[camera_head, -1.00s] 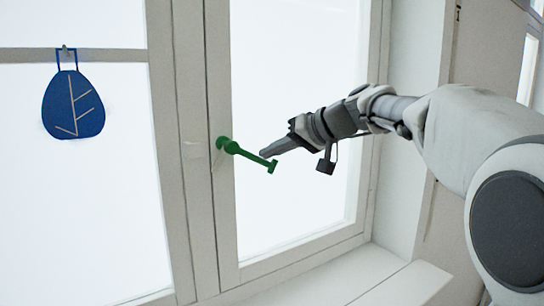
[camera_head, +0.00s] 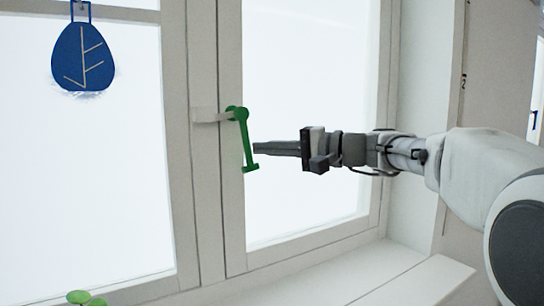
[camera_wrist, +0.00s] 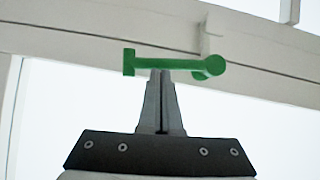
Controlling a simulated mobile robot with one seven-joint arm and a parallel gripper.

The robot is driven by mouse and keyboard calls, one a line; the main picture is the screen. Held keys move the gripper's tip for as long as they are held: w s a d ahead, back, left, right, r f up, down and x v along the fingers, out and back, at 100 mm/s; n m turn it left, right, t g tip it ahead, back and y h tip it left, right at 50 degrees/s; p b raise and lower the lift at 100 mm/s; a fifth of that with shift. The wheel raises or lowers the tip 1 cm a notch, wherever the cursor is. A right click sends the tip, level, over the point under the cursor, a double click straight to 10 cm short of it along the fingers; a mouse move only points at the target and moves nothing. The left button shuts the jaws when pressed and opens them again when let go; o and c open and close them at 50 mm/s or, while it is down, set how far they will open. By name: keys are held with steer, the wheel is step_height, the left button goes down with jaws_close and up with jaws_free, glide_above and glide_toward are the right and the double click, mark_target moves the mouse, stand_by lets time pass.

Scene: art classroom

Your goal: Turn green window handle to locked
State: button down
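The green window handle (camera_head: 244,140) is on the window frame, its pivot at the top and its arm hanging down, tilted slightly to the right. It also shows in the wrist view (camera_wrist: 175,64), just beyond my fingertips. My gripper (camera_head: 256,148) comes in from the right, with its fingertips beside the handle's arm near the lower half. In the wrist view my fingers (camera_wrist: 161,75) are together with only a thin line between them and nothing held. I cannot tell whether the fingertips touch the handle.
A blue leaf-shaped ornament (camera_head: 83,58) hangs at the left pane. A white windowsill (camera_head: 350,277) runs below, with green leaves (camera_head: 85,298) at the bottom left. The window frame (camera_head: 205,180) stands close behind the handle.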

steer(key=shift+s+a+f+b, duration=0.2)
steer(key=shift+a+f+b, duration=0.1)
steer(key=shift+b, duration=0.15)
steer(key=shift+a, duration=0.1)
stand_by(0.4)
